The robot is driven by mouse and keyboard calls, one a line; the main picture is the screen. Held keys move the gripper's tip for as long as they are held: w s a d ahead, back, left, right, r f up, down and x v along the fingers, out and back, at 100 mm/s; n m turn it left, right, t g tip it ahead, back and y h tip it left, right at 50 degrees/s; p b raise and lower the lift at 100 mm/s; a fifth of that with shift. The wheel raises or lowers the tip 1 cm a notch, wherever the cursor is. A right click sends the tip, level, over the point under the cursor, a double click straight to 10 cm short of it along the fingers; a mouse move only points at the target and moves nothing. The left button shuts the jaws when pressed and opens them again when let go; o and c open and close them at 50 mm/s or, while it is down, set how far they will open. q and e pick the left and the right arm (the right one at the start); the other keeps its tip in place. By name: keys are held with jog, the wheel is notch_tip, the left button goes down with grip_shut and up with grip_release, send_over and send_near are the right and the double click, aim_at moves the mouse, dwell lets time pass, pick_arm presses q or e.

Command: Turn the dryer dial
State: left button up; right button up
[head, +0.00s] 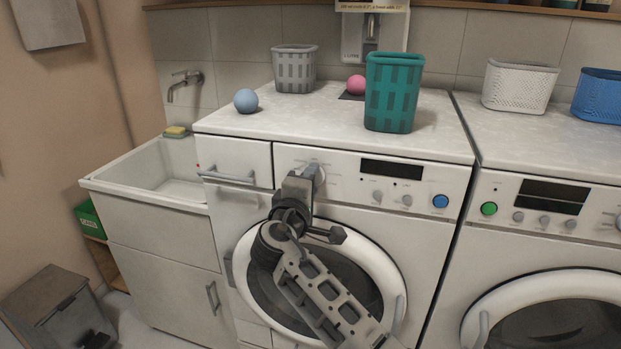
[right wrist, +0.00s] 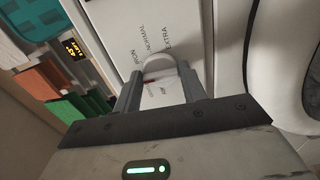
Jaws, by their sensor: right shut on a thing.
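The dryer (head: 420,165) is the white front-loading machine in the middle of the head view. Its large dial (head: 319,173) sits on the left of the control panel, mostly hidden behind my right gripper (head: 310,175). In the right wrist view the round, pale dial (right wrist: 158,64) is between the two fingers of my right gripper (right wrist: 160,82), one finger on each side. The gripper is shut on it. The words IRON, NORMAL and EXTRA are printed around it. My left gripper is in neither view.
A teal basket (head: 394,92), a grey basket (head: 295,70), a blue ball (head: 246,100) and a pink ball (head: 356,85) are on the dryer's top. A second machine (head: 545,250) stands at the right, a sink (head: 150,185) at the left. The round door (head: 392,265) is below the panel.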

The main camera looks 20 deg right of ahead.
dwell(0.4)
jog(key=o, duration=1)
jog(key=shift+c, duration=0.2)
